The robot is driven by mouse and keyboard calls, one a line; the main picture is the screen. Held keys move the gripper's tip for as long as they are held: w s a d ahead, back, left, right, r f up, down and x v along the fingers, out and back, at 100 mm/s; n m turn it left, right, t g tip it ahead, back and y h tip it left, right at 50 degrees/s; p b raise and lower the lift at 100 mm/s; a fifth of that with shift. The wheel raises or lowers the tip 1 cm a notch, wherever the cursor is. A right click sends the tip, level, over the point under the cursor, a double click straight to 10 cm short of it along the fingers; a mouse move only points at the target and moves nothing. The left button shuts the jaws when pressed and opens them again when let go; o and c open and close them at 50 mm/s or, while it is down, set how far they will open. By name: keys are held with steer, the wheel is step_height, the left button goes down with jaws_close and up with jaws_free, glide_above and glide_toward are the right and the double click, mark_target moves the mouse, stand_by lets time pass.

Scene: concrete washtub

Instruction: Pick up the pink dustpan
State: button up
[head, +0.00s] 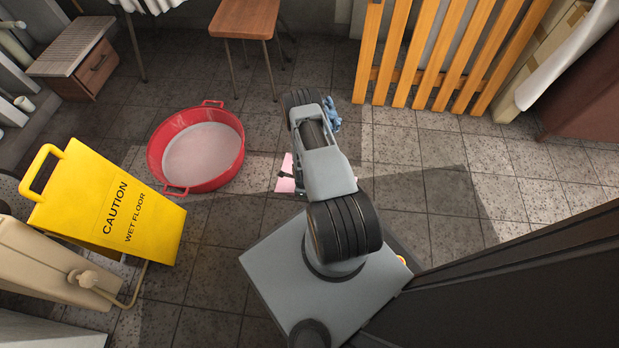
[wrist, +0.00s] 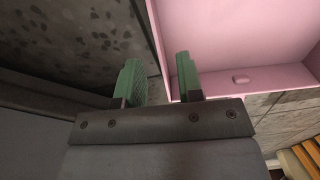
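The pink dustpan (wrist: 240,45) fills the upper right of the wrist view, with its raised wall and a small pink tab showing. In the head view the dustpan (head: 285,184) lies on the floor, mostly hidden under my arm, with pink showing on both sides. My gripper (wrist: 160,78) has two green fingers spread apart with a gap between them. The dustpan's left edge runs through the line of that gap, and the right finger overlaps the pink in the picture. I cannot tell whether it touches.
A red tub (head: 196,147) stands on the tiles left of my arm. A yellow wet floor sign (head: 112,205) stands at the left. A wooden stool (head: 244,18) and orange slats (head: 440,50) are at the back. A small blue object (head: 332,113) shows beside my arm. Tiles at the right are clear.

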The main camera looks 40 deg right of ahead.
step_height(320, 180, down, 4)
steer(key=shift+r+b, duration=0.25)
steer(key=shift+b, duration=0.5)
steer(key=shift+c, duration=0.4)
jaws_close()
steer(key=shift+r, duration=0.1)
